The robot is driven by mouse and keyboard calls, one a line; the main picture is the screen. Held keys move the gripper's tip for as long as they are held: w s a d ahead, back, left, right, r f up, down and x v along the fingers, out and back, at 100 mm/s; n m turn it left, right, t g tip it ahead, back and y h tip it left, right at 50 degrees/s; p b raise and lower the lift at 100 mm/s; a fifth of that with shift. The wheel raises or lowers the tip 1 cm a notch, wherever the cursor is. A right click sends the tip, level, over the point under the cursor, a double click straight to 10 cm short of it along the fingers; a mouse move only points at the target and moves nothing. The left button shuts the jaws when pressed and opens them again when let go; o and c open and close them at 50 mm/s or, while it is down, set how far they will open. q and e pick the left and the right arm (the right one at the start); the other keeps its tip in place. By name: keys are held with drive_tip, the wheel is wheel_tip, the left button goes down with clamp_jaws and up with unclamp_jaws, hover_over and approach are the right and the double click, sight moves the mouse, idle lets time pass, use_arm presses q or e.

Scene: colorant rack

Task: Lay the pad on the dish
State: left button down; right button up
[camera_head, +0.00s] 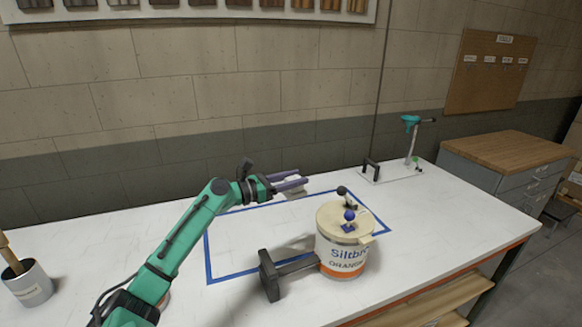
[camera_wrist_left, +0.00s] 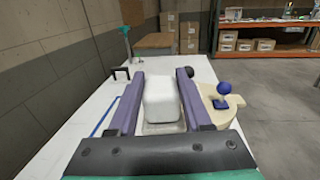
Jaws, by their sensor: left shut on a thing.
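My left gripper (camera_head: 304,181) is above the far side of the blue-taped area, its purple fingers pointing right. In the left wrist view it (camera_wrist_left: 157,80) is shut on a white block-shaped pad (camera_wrist_left: 162,98). A pale, greyish dish-like rim (camera_wrist_left: 165,128) shows just under the pad. I cannot tell whether the pad touches it. In the head view the fingers hide most of the pad and what lies below it. My right gripper is not in view.
A Siltbr... A cup (camera_head: 28,284) stands at left, a black handle (camera_head: 371,167) at the back. The taped middle is mostly clear.

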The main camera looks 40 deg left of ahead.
use_arm(q)
drive_tip(key=s+d+f+n+y, duration=0.1)
drive_tip(key=s+d+f+y, duration=0.1)
drive_tip(key=s+d+f, duration=0.4)
drive_tip(key=s+d+f+n+y, duration=0.1)
drive_tip(key=s+d+f, duration=0.5)
drive_tip(key=d, duration=0.6)
drive_tip(key=s+d+f+n+t+y, duration=0.1)
drive_tip(key=s+d+f+y, duration=0.1)
drive_tip(key=s+d+f, duration=0.4)
drive_tip(key=d+f, duration=0.3)
drive_tip(key=d, duration=0.1)
drive_tip(key=shift+f+n+y, duration=0.15)
drive_tip(key=shift+n+y, duration=0.15)
drive_tip(key=shift+y, duration=0.1)
